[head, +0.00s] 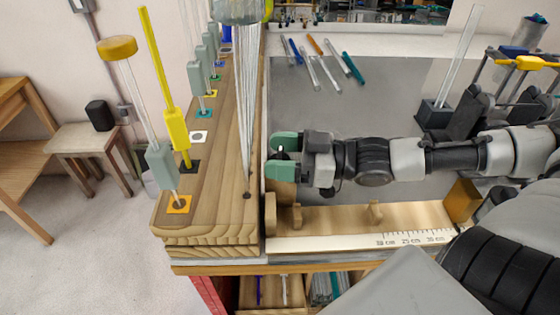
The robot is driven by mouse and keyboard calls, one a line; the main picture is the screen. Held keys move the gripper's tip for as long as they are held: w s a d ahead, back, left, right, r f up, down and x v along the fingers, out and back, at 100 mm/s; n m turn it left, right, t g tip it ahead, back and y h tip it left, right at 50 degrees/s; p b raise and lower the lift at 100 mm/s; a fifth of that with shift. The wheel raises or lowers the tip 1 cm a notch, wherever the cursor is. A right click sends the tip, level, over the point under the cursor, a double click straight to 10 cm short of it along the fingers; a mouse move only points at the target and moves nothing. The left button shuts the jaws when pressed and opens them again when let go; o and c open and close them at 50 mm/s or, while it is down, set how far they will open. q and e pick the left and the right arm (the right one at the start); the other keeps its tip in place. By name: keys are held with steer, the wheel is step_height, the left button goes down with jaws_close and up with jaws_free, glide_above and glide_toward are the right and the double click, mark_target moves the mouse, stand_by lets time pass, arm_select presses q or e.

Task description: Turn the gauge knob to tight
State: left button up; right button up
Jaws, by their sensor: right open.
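A wooden length gauge (340,219) with a white ruler strip (400,240) along its front lies at the front of the table. A round wooden piece (270,214), which may be the knob, stands at its left end. My left gripper is not in view.
A thick wooden rack (222,180) with several upright tools borders the left side. A bundle of clear rods (246,100) rises from it close to my right gripper. Several coloured rods (315,65) lie at the back. The grey tabletop (390,100) is clear in the middle.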

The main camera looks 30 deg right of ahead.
steer(key=c, duration=0.9)
steer(key=shift+f+n+g+y+b, duration=0.15)
steer(key=shift+n+g+y+b, duration=0.55)
steer(key=shift+b, duration=0.35)
steer(key=shift+g+b, duration=0.3)
steer(key=shift+g, duration=0.2)
steer(key=shift+r+n, duration=0.2)
steer(key=shift+n, duration=0.1)
steer(key=o, duration=0.9)
